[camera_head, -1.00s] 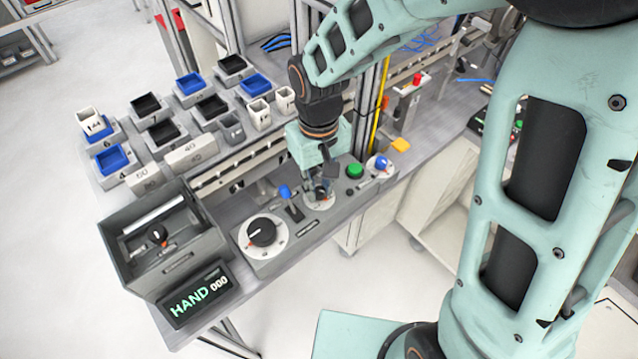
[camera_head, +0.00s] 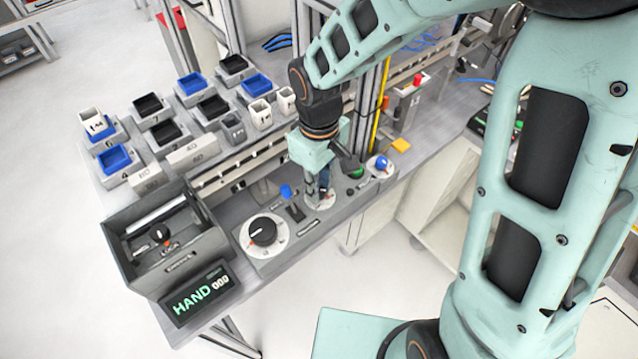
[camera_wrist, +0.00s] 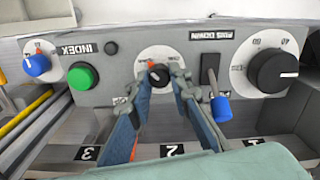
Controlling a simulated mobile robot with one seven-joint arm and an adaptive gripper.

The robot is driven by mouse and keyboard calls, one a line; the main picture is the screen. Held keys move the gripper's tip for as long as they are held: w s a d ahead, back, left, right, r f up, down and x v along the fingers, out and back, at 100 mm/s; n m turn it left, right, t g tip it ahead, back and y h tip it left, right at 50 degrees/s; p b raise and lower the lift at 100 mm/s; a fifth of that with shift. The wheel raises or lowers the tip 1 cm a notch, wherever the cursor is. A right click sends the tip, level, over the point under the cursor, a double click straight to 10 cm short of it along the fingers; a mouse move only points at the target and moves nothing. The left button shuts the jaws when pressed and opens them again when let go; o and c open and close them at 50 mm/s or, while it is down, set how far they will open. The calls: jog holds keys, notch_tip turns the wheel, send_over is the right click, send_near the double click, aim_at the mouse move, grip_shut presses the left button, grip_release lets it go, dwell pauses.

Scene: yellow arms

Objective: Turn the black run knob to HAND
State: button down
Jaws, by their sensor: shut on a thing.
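The black run knob (camera_wrist: 158,74) sits on a round white dial (camera_wrist: 153,55) in the middle of the grey control panel (camera_wrist: 135,42). My gripper (camera_wrist: 157,82) has its two fingers on either side of this knob and is shut on it. In the head view my gripper (camera_head: 322,193) reaches down to the middle dial (camera_head: 318,201), and its fingers mostly hide the knob. The display (camera_head: 200,292) at the panel's left end reads HAND 000 in green and white. The knob's pointer is too covered to read.
A larger black knob (camera_head: 262,231) and a blue-tipped lever (camera_head: 286,191) stand left of my gripper. A green button (camera_wrist: 83,76) and a blue knob (camera_head: 381,163) are on its other side. A grey open box (camera_head: 120,250) stands at the left end.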

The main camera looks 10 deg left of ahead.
jog(key=c, duration=1.8)
grip_release()
jog(key=shift+o, duration=0.2)
jog(key=shift+r, duration=0.1)
notch_tip(320, 180, up, 12)
